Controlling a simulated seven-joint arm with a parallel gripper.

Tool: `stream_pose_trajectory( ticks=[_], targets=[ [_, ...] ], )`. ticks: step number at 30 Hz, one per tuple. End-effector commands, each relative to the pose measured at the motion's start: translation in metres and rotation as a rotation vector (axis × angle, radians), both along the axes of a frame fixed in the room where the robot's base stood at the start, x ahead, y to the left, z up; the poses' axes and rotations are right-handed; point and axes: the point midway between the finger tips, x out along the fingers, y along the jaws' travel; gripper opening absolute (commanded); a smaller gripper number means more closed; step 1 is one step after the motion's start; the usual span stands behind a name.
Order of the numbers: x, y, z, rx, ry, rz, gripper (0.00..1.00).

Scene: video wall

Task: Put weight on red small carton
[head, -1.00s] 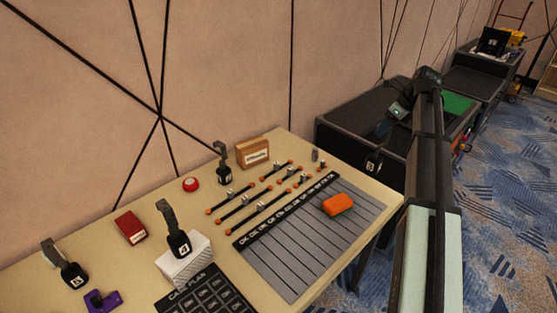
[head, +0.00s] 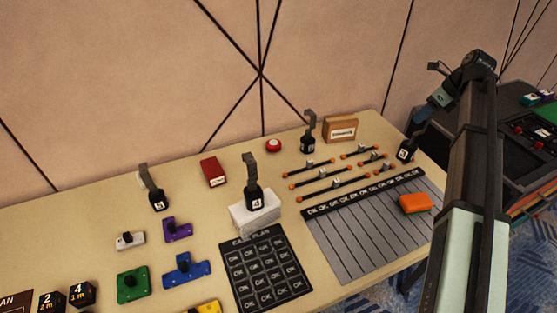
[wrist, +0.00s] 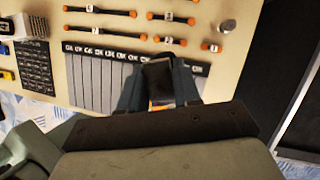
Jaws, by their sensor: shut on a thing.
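The red small carton (head: 213,172), with a white label, lies on the table left of the back middle. The held weight also shows between the fingers in the wrist view (wrist: 158,78). Other black hooked weights are a "5" (head: 158,199) left of the red carton, a "4" (head: 254,198) on a white carton (head: 266,222), and one (head: 308,142) beside a brown carton (head: 341,131).
A red button (head: 274,145), orange-ended rods (head: 335,183), a striped board (head: 350,240), an orange block (head: 415,203) and a black card plan (head: 268,275) occupy the table. Purple (head: 177,230), blue (head: 186,271) and green (head: 133,284) pieces lie front left. Bare tabletop surrounds the red carton.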

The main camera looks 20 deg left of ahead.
Motion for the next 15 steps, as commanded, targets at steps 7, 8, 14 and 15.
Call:
stream_pose_trajectory(
  ticks=[7,8,14,15],
  targets=[
    [-0.008,0.080,0.004,0.002,-0.004,0.103,0.00],
    [-0.009,0.089,0.004,0.002,-0.005,0.115,0.00],
    [-0.021,0.150,0.007,0.002,-0.008,0.195,0.00],
    [-0.024,0.161,0.008,0.002,-0.009,0.210,0.00]
  ],
)
